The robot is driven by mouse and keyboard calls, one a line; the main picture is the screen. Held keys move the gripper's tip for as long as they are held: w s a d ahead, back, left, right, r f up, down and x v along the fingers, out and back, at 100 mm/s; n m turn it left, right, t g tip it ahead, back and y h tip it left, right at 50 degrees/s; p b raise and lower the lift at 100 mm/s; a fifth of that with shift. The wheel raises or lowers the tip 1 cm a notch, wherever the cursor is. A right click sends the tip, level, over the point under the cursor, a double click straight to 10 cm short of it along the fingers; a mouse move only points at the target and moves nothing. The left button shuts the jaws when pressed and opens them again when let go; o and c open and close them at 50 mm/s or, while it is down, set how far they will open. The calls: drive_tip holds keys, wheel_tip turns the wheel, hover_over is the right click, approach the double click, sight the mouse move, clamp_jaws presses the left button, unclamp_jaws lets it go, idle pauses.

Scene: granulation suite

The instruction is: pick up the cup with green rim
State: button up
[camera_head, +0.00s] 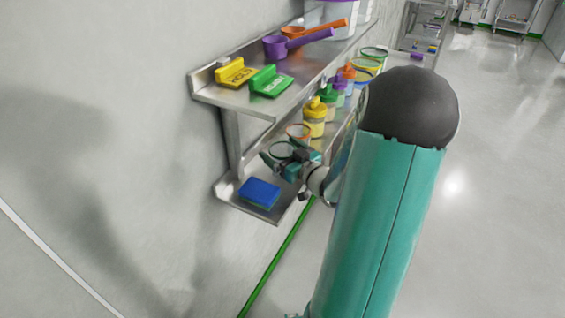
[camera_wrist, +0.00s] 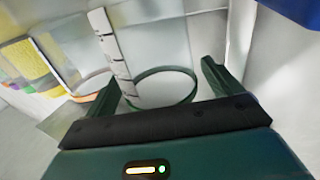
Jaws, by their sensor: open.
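A clear cup with a dark green rim (camera_head: 281,150) stands on the lower shelf, partly hidden by my gripper (camera_head: 284,163). In the wrist view, the green-rimmed cup (camera_wrist: 165,88) shows its round open mouth. My gripper (camera_wrist: 160,72) is open there, with one finger on each side of the rim. The left finger lies close to the rim; I cannot tell whether it touches.
A blue sponge (camera_head: 260,193) lies at the shelf's near end. An orange-rimmed cup (camera_head: 298,131) and a yellow bottle (camera_head: 315,118) stand behind. The upper shelf (camera_head: 222,92) overhangs, holding a yellow scraper (camera_head: 235,72), a green scraper (camera_head: 270,82) and scoops. The floor at right is clear.

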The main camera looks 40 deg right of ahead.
drive_tip(key=shift+c, duration=0.4)
drive_tip(key=c, duration=1)
drive_tip(key=shift+r, duration=0.15)
